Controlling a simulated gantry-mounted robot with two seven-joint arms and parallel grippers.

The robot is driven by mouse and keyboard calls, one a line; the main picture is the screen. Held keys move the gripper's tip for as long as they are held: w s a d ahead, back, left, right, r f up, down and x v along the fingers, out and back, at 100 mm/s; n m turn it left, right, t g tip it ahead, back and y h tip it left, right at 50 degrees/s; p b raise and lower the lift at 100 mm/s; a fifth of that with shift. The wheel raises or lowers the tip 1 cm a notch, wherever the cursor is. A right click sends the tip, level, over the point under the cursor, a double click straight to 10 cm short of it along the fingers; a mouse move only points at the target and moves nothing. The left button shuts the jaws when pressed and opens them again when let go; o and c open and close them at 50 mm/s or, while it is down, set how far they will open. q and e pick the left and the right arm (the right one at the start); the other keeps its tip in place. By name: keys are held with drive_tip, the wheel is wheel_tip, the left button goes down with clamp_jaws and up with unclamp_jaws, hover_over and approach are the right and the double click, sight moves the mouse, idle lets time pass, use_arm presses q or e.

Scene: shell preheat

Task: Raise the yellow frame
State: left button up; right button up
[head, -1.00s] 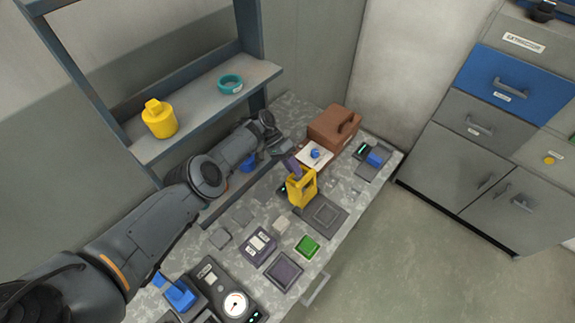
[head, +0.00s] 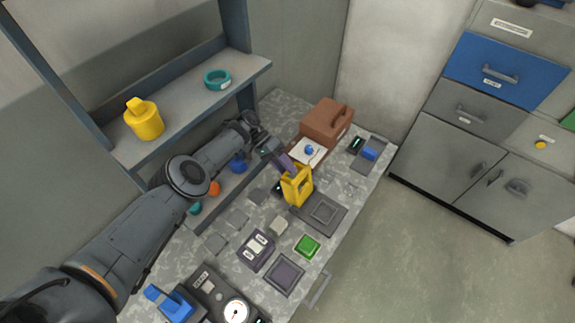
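The yellow frame (head: 298,186) stands upright on the grey speckled bench, at the back-left edge of a dark square plate (head: 320,212). A purple-grey piece lies between the gripper and the frame. The fingertips are too small and partly hidden, so I cannot tell whether they are open or shut, or whether they touch the frame. My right gripper is not in view.
A brown case (head: 326,122) and a white plate with a blue knob (head: 309,151) stand behind the frame. A green button (head: 307,246), a gauge box (head: 236,311) and a blue lever (head: 168,303) are nearer. A shelf (head: 185,107) overhangs at left.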

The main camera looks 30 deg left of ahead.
use_arm(q)
drive_tip(key=shift+s, duration=0.15)
idle(0.3)
drive_tip(key=shift+r, duration=0.15)
drive_tip(key=s+d+r+p, duration=0.1)
drive_tip(key=d+r+p, duration=1)
drive_tip(key=p, duration=0.4)
drive_tip(key=shift+d, duration=0.35)
